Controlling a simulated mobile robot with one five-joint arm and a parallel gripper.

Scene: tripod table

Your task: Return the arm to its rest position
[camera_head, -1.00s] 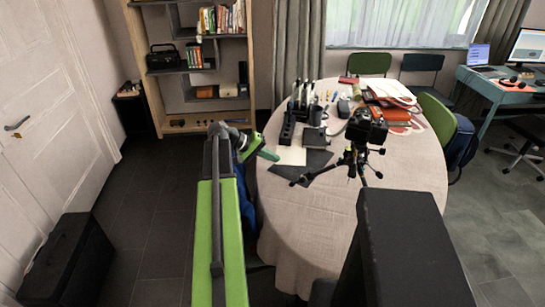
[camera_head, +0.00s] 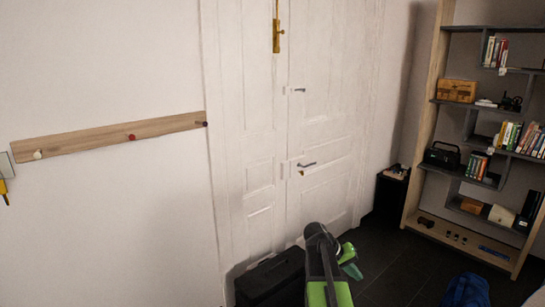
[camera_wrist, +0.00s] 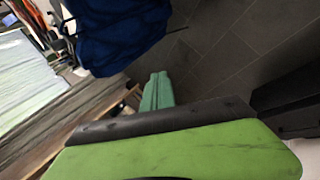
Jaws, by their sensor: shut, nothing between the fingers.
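My gripper (camera_head: 352,271) is at the lower middle of the head view, at the end of my green and dark arm. Its teal fingers point down and to the right over the dark floor. In the wrist view my gripper (camera_wrist: 157,90) shows its two teal fingers side by side, closed together with nothing between them. The fingers appear clear of the things around them. My arm is folded low in front of the head camera, and its lower part is cut off by the picture's bottom edge.
A black box (camera_head: 272,281) stands left of my arm by the white door (camera_head: 325,150). A bookshelf (camera_head: 450,232) stands at the right. A dark blue thing (camera_head: 468,291) is at the lower right; a blue mass (camera_wrist: 120,38) also fills the wrist view's top. Dark floor (camera_head: 395,262) is open between.

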